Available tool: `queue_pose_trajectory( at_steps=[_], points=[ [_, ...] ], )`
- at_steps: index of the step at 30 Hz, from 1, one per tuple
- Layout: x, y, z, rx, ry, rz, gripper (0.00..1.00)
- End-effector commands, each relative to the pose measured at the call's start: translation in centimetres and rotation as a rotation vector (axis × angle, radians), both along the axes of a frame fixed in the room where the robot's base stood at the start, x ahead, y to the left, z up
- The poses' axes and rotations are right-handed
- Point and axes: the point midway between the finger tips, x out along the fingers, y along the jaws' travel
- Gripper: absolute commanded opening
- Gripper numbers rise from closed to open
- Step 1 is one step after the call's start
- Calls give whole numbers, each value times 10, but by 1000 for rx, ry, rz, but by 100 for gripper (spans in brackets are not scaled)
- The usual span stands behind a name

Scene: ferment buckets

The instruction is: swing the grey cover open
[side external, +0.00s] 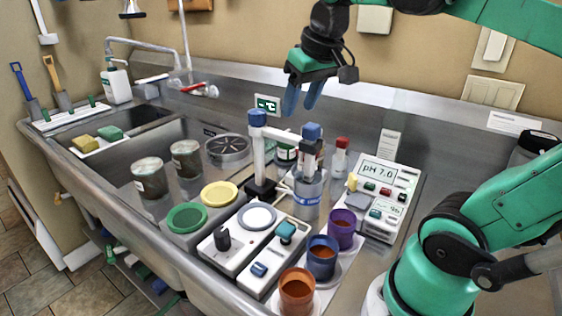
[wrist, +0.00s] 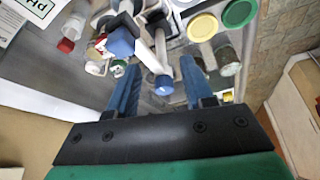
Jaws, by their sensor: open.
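A small flat grey cover (side external: 359,202) lies on the lower left part of the white pH meter (side external: 388,190), right of centre in the side view. It looks closed, though its hinge is too small to make out. My gripper (side external: 302,100) is open and empty, high above the back of the counter, up and left of the meter and well apart from it. In the wrist view, the blue fingers of my gripper (wrist: 160,88) are spread with nothing held between them. Only a corner of the meter (wrist: 28,10) shows there, and the cover is out of view.
A stand with blue-topped posts (side external: 257,120) rises below my gripper. A red-capped bottle (side external: 340,155) stands left of the meter. Purple (side external: 341,235), blue (side external: 322,265) and orange (side external: 297,292) cups stand in front.

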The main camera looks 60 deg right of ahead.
Motion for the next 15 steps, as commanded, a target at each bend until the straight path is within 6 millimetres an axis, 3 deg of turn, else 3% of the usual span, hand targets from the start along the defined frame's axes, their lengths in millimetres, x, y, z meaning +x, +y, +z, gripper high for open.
queue_pose_trajectory(
  at_steps=[6,12,15],
  points=[
    [-22,-63,0,71,162,-235,46],
    [-53,-113,-1,171,293,-430,46],
    [-67,-128,-8,215,337,-496,46]
  ],
)
